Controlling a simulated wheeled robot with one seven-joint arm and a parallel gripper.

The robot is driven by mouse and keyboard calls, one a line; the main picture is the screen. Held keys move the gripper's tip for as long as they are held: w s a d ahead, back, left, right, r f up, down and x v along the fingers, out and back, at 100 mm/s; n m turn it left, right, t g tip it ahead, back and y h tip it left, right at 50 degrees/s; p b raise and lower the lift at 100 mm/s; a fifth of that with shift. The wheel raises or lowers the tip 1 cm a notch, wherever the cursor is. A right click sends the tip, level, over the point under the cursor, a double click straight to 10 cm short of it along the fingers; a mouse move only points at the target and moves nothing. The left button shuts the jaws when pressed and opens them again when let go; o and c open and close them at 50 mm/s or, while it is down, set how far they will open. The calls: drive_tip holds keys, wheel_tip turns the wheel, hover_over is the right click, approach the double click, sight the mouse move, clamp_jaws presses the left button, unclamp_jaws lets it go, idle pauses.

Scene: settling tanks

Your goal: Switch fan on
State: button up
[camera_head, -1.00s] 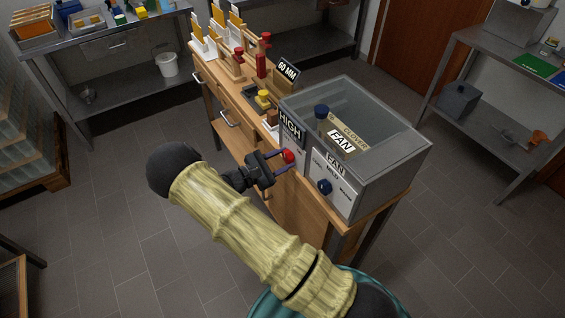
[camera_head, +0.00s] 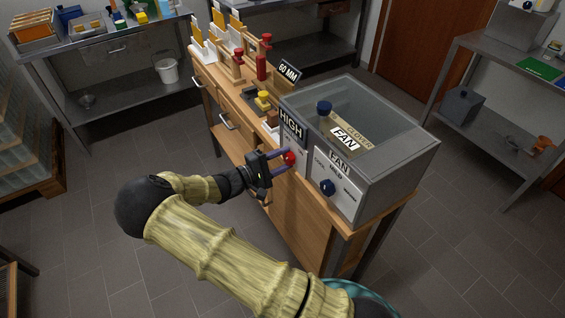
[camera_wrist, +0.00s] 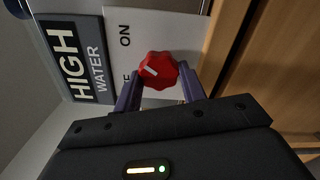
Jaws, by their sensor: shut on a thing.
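A red knob (camera_head: 290,158) sits on the white front panel at the left end of the grey glass-topped box (camera_head: 395,180).
A dark "HIGH WATER" sign (camera_wrist: 75,60) stands beside the red knob's panel. The box rests on a wooden bench (camera_head: 300,215) with drawers; red-topped posts (camera_head: 262,67) and a yellow piece (camera_head: 263,98) stand farther back. Clear tiled floor lies to the left.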

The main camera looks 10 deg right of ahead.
drive_tip(key=shift+m, duration=0.4)
drive_tip(key=o, duration=1)
drive_tip(key=b+v, duration=0.2)
drive_tip(key=v, duration=1.5)
drive_tip(key=shift+a, duration=0.2)
